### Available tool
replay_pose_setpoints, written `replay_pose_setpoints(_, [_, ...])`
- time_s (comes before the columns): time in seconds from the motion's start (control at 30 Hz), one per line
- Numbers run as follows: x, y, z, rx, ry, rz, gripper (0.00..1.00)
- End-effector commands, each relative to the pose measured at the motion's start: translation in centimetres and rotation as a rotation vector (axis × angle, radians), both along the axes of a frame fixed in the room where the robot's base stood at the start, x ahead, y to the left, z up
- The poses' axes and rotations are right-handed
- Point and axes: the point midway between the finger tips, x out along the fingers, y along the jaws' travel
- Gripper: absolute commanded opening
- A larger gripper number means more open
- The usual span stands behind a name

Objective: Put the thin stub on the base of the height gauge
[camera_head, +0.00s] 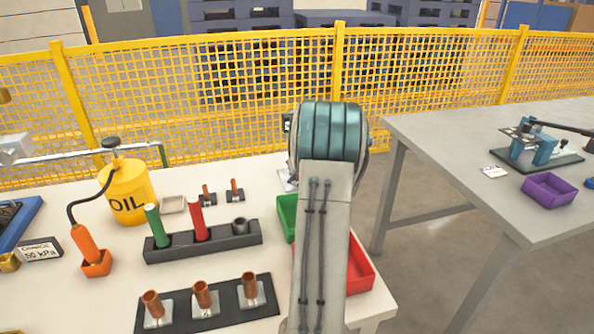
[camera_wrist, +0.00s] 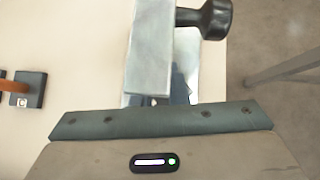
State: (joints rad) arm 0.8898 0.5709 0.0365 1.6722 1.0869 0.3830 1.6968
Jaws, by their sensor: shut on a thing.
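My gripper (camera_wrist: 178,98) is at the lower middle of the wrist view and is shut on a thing. The held thing itself is hidden, and I take it to be the thin stub. A pale grey upright (camera_wrist: 152,45) with a black knob (camera_wrist: 214,18) stands right in front of my gripper; it looks like the height gauge. A pale, shiny base (camera_wrist: 186,55) shows behind it. I cannot tell whether the held thing touches this base. In the head view my arm hides the gripper and most of the gauge.
Copper stubs stand in a black rack (camera_head: 210,322) and on two small black stands (camera_head: 207,201). A black holder (camera_head: 160,254) carries green and red cylinders. Green (camera_head: 285,215) and red (camera_head: 361,268) trays sit beside my arm. An oil can (camera_head: 128,190) stands left.

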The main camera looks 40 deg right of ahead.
Motion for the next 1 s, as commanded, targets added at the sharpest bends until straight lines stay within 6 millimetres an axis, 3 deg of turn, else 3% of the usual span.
replay_pose_setpoints(0.1, [0.2,0.2,-0.3,0.000,0.000,0.004,0.00])
replay_pose_setpoints(0.13, [0.2,0.2,-0.3,-0.001,0.000,0.005,0.19])
replay_pose_setpoints(0.2, [0.2,0.2,-0.2,0.000,0.000,0.004,0.35])
replay_pose_setpoints(0.63, [-0.4,0.2,0.7,-0.001,0.000,0.002,0.35])
replay_pose_setpoints(1.0, [-5.2,1.9,5.9,-0.002,-0.001,0.001,0.35])
